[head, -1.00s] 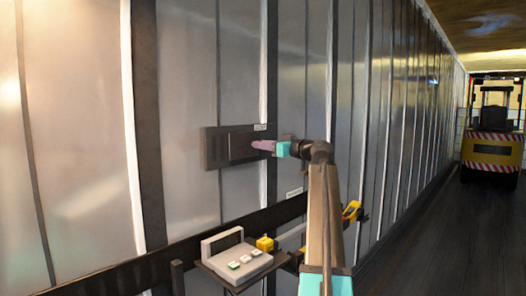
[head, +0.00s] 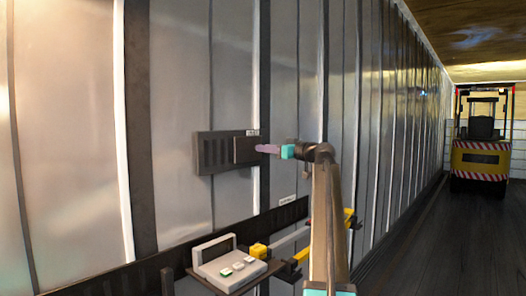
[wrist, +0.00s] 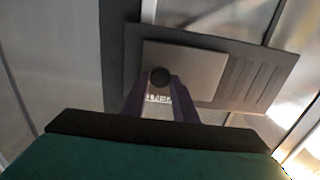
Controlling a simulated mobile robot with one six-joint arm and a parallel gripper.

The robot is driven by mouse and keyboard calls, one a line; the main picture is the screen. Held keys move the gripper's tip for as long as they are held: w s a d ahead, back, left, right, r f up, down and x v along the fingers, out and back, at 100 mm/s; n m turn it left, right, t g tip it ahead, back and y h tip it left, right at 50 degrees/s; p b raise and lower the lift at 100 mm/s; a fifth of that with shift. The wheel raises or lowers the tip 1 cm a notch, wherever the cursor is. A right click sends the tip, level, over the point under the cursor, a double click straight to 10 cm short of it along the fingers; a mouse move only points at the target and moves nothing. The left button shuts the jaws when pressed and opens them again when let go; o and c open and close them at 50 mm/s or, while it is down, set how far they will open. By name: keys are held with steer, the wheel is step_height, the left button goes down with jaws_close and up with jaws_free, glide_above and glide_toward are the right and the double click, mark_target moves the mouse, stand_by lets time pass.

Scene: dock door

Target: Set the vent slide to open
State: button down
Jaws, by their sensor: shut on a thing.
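The vent (head: 213,153) is a dark grey wall panel with a slatted grille. Its vent slide (head: 245,151), a plain grey plate, sits at the right end of the panel in the head view, leaving slats bare to its left. In the wrist view the slide (wrist: 195,66) is at the left and the bare slats (wrist: 255,82) at the right. My gripper (head: 261,148) is at the slide's right part. In the wrist view its fingers (wrist: 160,84) are shut on the slide's dark round knob (wrist: 159,77).
A yellow forklift (head: 481,155) stands far right. The aisle floor (head: 420,235) is clear.

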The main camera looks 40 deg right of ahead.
steer(key=c, duration=1.4)
jaws_free()
steer(key=shift+s+d, duration=0.2)
steer(key=shift+d, duration=0.15)
steer(key=shift+c, duration=0.2)
steer(key=shift+w+a, duration=0.15)
steer(key=s+d+b, duration=0.1)
steer(key=s, duration=1.3)
